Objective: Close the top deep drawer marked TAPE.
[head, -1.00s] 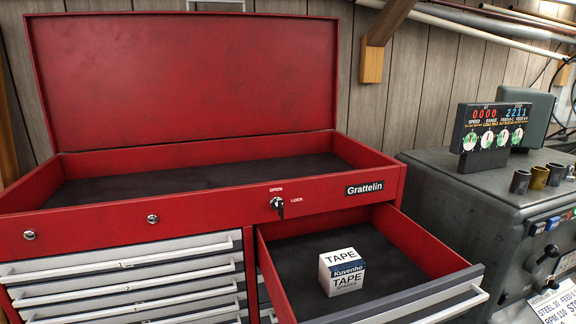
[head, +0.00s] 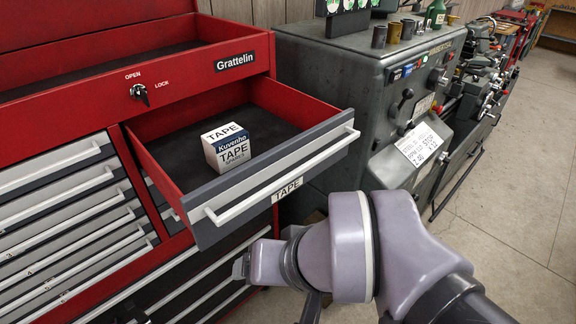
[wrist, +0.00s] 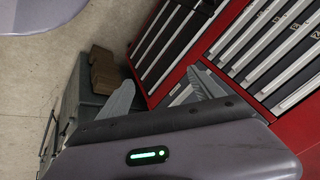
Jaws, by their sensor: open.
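The top deep drawer (head: 240,190) marked TAPE stands pulled out from the red tool chest in the head view. Its grey front carries a long pale handle (head: 285,178) and a TAPE label (head: 287,190) near the lower edge. A white and blue tape box (head: 226,147) sits inside on the dark liner. My gripper is low in front of the drawer, mostly hidden behind my arm in the head view. In the wrist view my gripper (wrist: 160,92) shows two grey fingers spread apart with nothing between them. It touches no part of the drawer that I can see.
Closed shallow drawers (head: 60,220) fill the chest's left side. A grey machine (head: 340,90) stands close to the right of the drawer. Open concrete floor (head: 520,180) lies further right.

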